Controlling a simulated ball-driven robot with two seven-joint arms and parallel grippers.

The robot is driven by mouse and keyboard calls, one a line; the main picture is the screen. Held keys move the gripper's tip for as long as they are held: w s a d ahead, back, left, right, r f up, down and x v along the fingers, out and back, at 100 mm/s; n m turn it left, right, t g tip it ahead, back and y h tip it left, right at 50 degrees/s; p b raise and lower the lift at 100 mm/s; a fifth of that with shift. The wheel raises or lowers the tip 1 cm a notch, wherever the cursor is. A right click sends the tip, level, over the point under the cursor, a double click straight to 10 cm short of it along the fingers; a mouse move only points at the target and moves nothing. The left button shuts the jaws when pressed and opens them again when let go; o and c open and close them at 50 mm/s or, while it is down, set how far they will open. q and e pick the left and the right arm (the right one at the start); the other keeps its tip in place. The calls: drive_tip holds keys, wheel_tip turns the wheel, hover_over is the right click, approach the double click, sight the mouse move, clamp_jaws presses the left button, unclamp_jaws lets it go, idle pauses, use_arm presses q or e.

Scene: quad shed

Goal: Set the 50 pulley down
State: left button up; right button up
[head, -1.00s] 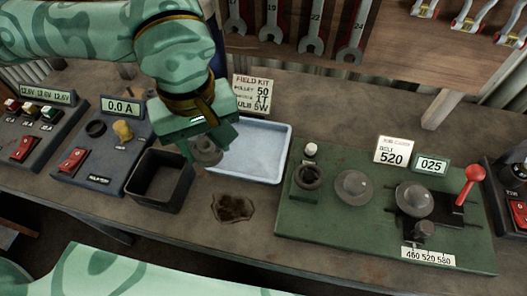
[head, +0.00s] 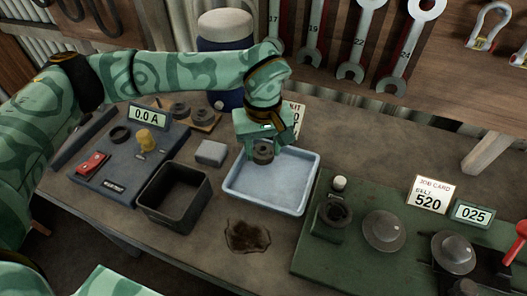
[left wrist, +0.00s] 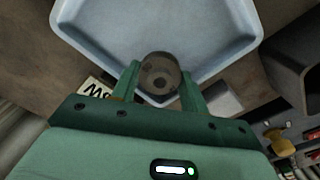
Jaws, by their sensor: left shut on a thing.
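My left gripper (head: 263,146) is shut on the pulley (head: 263,153), a small dark grey disc with a centre hole. The gripper holds it over the back part of the light blue tray (head: 251,198). In the left wrist view, the pulley (left wrist: 160,74) sits between the two green fingers, with the tray (left wrist: 225,52) beyond it. The tray's visible floor is empty. I cannot read any number on the pulley. My right gripper is not in view.
A black open bin (head: 171,208) stands left of the tray, with a grey block (head: 211,153) behind it. The green belt bench (head: 322,253) is to the right. A dark stain (head: 247,236) lies in front of the tray. A partly hidden card (head: 297,117) stands behind.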

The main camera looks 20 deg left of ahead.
use_arm(q)
drive_tip(key=shift+f, duration=0.8)
drive_tip(key=shift+r, duration=0.1)
drive_tip(key=o, duration=0.8)
drive_tip(key=shift+c, duration=0.2)
wheel_tip(320, 180, up, 12)
drive_tip(key=p, duration=0.2)
drive_tip(key=shift+p, duration=0.4)
